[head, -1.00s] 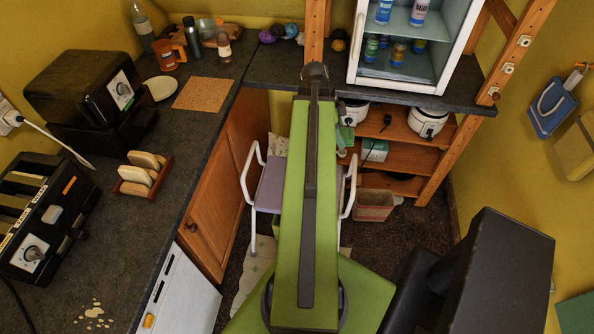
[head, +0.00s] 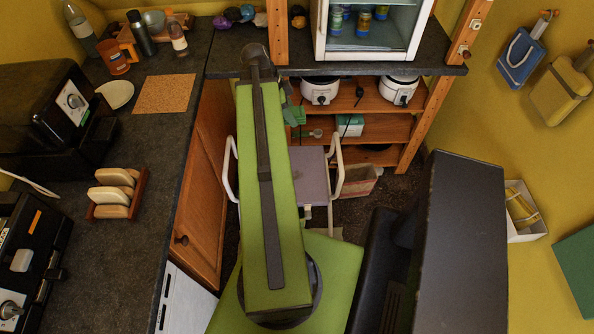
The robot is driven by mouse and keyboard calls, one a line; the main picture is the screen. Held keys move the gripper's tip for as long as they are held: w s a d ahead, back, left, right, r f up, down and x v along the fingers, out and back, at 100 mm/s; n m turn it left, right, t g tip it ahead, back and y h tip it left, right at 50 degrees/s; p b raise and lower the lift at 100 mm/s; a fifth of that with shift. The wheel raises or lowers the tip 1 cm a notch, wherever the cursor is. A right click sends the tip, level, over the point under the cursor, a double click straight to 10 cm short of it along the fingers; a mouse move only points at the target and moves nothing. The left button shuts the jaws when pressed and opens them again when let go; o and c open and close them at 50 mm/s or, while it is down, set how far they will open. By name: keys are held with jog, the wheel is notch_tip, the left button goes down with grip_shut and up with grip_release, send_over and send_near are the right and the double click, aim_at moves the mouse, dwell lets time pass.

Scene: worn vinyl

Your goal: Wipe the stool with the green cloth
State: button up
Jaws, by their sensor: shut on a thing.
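The stool (head: 313,178) has a mauve-grey seat and white side rails. It stands on the floor beyond my arm, which hides its left part. The green cloth (head: 294,115) shows as a small patch just right of my arm's far end. My gripper (head: 288,97) is mostly hidden behind the arm link, with only a little of it showing at the right edge. It is shut on the cloth, in line with the space above the stool's far side. I cannot tell whether the cloth touches the stool.
A dark counter (head: 150,215) with a wooden toast rack (head: 117,193) and black appliances runs along the left. Behind the stool are wooden shelves (head: 385,128) with white cookers (head: 320,90). A basket (head: 360,181) stands right of the stool. An open white box (head: 524,212) is at the right.

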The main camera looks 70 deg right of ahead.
jog(key=shift+m+y, duration=0.3)
jog(key=shift+m, duration=0.5)
jog(key=d+f+b, duration=0.2)
jog(key=f+b, duration=0.9)
jog(key=f, duration=0.1)
jog(key=d+f+b, duration=0.1)
jog(key=f+b, duration=1.1)
jog(key=f, duration=0.1)
jog(key=d+f+b, duration=0.2)
jog(key=f+b, duration=1)
jog(key=shift+s+d+f, duration=0.25)
jog(key=shift+d+f, duration=0.05)
jog(key=shift+d, duration=0.05)
jog(key=shift+r+p, duration=0.3)
jog(key=f+b, duration=0.5)
jog(key=shift+w+f, duration=0.2)
jog(key=shift+r, duration=0.1)
jog(key=shift+s+a, duration=0.1)
jog(key=shift+a, duration=0.05)
